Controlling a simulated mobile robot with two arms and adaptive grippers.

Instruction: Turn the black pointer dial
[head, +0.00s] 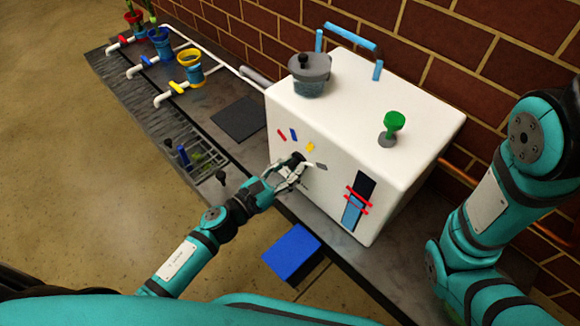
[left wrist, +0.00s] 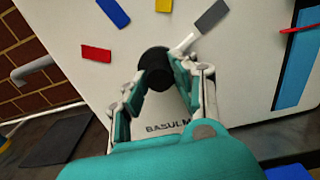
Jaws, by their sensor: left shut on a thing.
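The black pointer dial (head: 293,158) is on the front of the white machine (head: 345,105). Red, blue, yellow and grey marks fan out above it. My left gripper (head: 291,173) is shut on the dial, and its fingers hide part of it. In the left wrist view the fingers (left wrist: 161,82) lie on either side of the dial (left wrist: 153,60). A pale pointer reaches from the dial toward the grey mark (left wrist: 211,16) at its upper right. My right arm shows at the right of the head view, but its gripper is out of view.
On the machine's top are a grey lidded pot (head: 310,82), a green knob (head: 393,122) and a blue handle (head: 349,39). A level window (head: 358,203) is right of the dial. A blue block (head: 292,254) lies below. Coloured taps (head: 176,88) stand at the back left.

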